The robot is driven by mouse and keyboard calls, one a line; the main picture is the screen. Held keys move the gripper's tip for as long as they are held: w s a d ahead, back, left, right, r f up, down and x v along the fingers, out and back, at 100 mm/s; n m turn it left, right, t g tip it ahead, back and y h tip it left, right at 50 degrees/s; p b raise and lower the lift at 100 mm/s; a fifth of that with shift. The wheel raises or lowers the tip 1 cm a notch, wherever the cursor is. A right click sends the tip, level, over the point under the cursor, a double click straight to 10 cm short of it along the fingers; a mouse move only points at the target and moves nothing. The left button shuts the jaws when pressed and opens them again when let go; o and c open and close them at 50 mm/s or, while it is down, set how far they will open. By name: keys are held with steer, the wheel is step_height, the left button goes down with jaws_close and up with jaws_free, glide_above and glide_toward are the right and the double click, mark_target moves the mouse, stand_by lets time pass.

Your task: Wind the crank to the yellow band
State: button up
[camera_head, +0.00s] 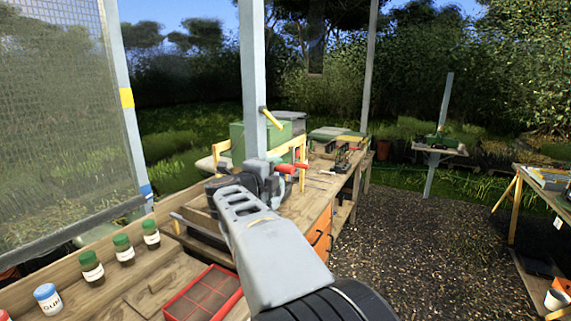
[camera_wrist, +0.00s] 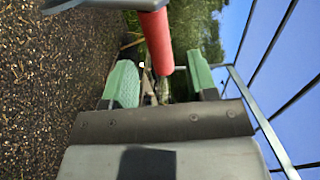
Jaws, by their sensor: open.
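The crank has a red handle (camera_head: 287,168), seen just beyond my arm near the grey post. In the wrist view the red handle (camera_wrist: 157,42) hangs from a grey crank arm (camera_wrist: 105,4) and its end shows between my fingers. My gripper (camera_wrist: 163,78) is open, with green finger pads on either side of the handle; I cannot tell whether they touch it. In the head view my gripper is mostly hidden behind my arm. A yellow band (camera_head: 126,97) is on the left post, beside a mesh screen (camera_head: 55,110). A blue band (camera_head: 147,190) is lower on that post.
The grey post (camera_head: 252,75) carries a yellow piece (camera_head: 271,117). A wooden bench (camera_head: 310,208) has green boxes behind my arm. Jars (camera_head: 90,266) and a red tray (camera_head: 204,294) are at the lower left. Gravel ground (camera_head: 410,240) lies open to the right.

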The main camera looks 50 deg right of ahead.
mark_target(285, 167)
steer(key=p+x, duration=0.1)
steer(key=x, duration=0.5)
steer(key=shift+d, duration=0.3)
steer(key=shift+c, duration=0.4)
jaws_close()
